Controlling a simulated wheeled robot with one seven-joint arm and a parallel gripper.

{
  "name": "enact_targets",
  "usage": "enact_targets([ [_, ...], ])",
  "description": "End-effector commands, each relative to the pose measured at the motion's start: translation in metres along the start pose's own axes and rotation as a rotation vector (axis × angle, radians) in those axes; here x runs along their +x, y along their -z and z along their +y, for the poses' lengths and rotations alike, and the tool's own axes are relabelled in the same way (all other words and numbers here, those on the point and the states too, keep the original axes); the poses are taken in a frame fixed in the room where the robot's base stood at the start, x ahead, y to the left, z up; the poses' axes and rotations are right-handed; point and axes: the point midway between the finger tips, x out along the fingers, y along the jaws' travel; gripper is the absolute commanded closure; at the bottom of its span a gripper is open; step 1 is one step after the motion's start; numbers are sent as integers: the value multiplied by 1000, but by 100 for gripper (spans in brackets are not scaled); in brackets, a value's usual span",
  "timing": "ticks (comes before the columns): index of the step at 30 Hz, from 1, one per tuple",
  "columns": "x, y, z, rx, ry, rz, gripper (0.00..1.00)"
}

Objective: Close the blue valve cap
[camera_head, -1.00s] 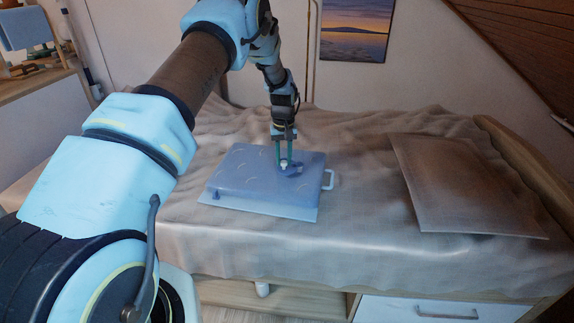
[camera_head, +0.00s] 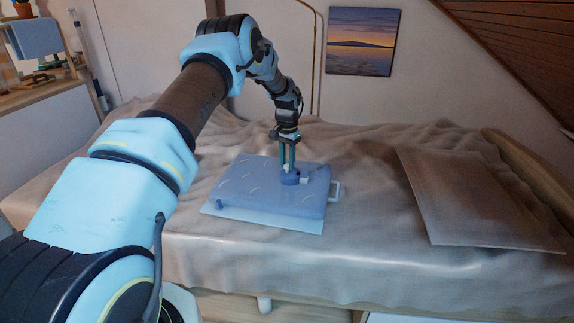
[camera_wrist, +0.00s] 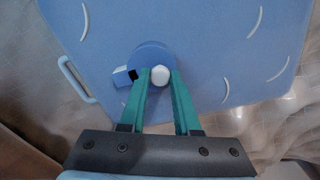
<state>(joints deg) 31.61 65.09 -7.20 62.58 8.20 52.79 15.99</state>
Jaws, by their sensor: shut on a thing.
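The blue valve cap (camera_wrist: 152,54) is a round blue piece with a white knob (camera_wrist: 160,74) on the blue board. In the head view the cap (camera_head: 290,179) is near the board's right side. My gripper (camera_head: 289,167) points down at it from above. In the wrist view my gripper (camera_wrist: 159,82) has its green fingers on either side of the white knob, shut on it. A small white block with a dark opening (camera_wrist: 125,76) sits beside the cap. The fingers hide part of the cap.
A flat brown panel (camera_head: 465,205) lies at right.

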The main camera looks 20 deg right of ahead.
Motion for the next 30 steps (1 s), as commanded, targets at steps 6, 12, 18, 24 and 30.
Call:
enact_targets([
  [6,0,2,-1,26,1,1,100],
  [12,0,2,-2,28,2,1,100],
  [18,-1,2,-2,27,2,2,64],
  [24,0,2,-1,27,1,1,41],
  [30,0,2,-1,27,0,0,38],
])
